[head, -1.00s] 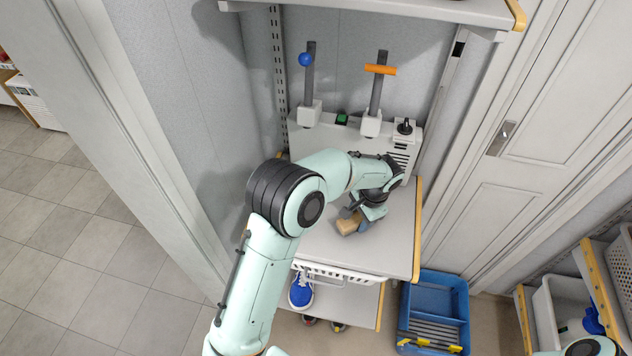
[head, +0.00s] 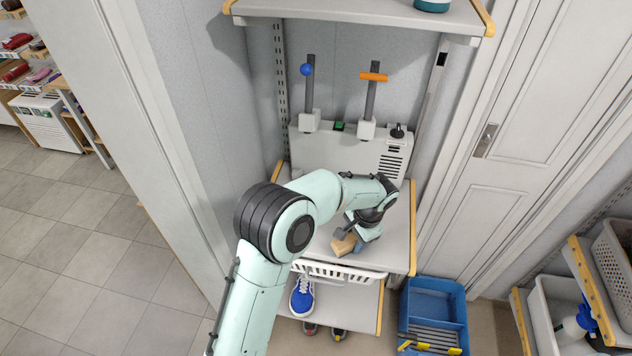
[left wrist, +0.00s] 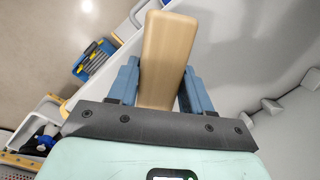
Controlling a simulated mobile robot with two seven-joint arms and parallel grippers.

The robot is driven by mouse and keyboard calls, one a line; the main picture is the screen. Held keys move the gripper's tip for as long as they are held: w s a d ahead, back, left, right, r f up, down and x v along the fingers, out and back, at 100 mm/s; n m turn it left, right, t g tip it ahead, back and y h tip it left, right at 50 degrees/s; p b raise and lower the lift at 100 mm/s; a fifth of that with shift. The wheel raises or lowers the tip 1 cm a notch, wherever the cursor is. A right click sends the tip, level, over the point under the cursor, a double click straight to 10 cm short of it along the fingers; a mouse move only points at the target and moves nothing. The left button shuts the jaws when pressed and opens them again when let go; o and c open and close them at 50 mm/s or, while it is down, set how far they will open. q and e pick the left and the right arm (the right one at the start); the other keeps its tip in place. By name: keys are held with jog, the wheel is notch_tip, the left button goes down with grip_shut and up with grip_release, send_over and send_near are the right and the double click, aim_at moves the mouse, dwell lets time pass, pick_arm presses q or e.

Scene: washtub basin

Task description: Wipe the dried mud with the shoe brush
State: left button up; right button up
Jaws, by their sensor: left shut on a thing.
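My left gripper (head: 357,238) is shut on the shoe brush (head: 343,244), a block with a tan wooden back, above or on the front of the grey shelf. In the left wrist view the brush's wooden back (left wrist: 167,55) lies between the blue fingers of the left gripper (left wrist: 160,85). The bristles are hidden, and I cannot tell whether the brush touches the shelf. No dried mud can be made out; my left arm covers part of the shelf (head: 399,220). My right gripper is not in view.
A grey machine (head: 310,150) with a blue-ball lever (head: 307,70) and an orange-handled lever (head: 373,77) stands at the back of the shelf. Below are a white basket (head: 340,273) and a blue shoe (head: 302,296). A blue crate (head: 432,290) is at the lower right.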

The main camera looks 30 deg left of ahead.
pick_arm(q)
jog(key=shift+w+r, duration=0.4)
jog(key=shift+r, duration=0.4)
jog(key=shift+w+a+r, duration=0.15)
jog(key=shift+r, duration=0.7)
jog(key=shift+s+r, duration=0.2)
jog(key=shift+r, duration=1)
jog(key=shift+w+r, duration=0.15)
jog(key=shift+r, duration=0.15)
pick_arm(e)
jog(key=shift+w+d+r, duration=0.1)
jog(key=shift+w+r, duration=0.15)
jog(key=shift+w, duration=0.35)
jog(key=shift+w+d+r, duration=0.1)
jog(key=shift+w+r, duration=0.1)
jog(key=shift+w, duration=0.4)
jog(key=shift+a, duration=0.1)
